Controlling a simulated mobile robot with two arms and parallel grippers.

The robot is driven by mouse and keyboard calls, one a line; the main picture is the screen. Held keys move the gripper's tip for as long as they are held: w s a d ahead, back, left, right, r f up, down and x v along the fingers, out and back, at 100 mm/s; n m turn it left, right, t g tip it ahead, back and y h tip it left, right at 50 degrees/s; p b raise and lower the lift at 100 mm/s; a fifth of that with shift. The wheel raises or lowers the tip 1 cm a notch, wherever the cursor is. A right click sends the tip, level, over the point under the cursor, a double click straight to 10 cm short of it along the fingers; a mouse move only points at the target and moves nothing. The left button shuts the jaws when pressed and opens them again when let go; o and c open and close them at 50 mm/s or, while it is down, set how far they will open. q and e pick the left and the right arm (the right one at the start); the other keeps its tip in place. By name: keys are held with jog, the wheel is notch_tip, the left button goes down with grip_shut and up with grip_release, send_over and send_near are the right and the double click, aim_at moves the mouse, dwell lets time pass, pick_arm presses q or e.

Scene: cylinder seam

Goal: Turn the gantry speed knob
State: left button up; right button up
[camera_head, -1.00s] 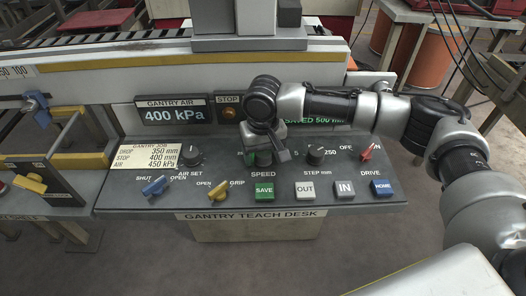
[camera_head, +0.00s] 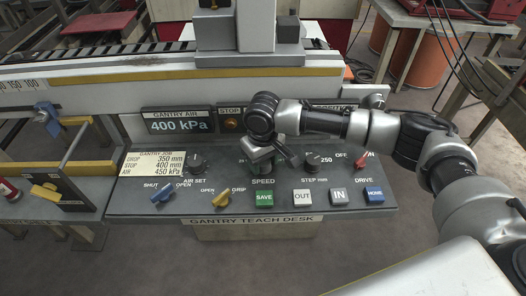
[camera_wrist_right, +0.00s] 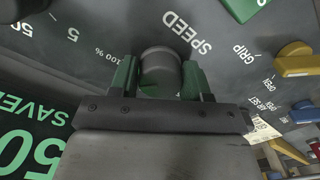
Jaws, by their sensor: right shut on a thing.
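The gantry speed knob (camera_wrist_right: 158,72) is a dark grey round knob above the SPEED lettering on the gantry teach desk (camera_head: 350,205). My right gripper (camera_head: 262,166) is down over it in the head view and hides it there. In the right wrist view, the green fingers of my right gripper (camera_wrist_right: 158,78) are shut on the knob, one on each side. A "100 %" mark and a "5" show on the desk beside the knob in that view. The knob's pointer cannot be made out. My left gripper is not in view.
The air set knob (camera_head: 198,162) and step knob (camera_head: 312,160) flank the speed knob. The green SAVE button (camera_head: 264,198), a white OUT button (camera_head: 302,197) and yellow grip switch (camera_head: 219,197) sit in front. The gantry air display (camera_head: 178,126) reads 400 kPa.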

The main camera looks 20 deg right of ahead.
jog(key=n+p, duration=0.3)
jog(key=p, duration=0.1)
jog(key=shift+r+n, duration=0.25)
jog(key=shift+n, duration=0.15)
jog(key=shift+n+p, duration=0.75)
jog(key=shift+n, duration=0.15)
jog(key=n+p, duration=0.2)
jog(key=n, duration=0.1)
jog(key=shift+f, duration=0.1)
jog(key=shift+f+n+p, duration=0.1)
jog(key=shift+n+p, duration=0.55)
jog(key=shift+n, duration=1.15)
jog(key=o, duration=0.9)
notch_tip(320, 180, up, 11)
jog(key=shift+f+b, duration=0.15)
jog(key=shift+b, duration=0.55)
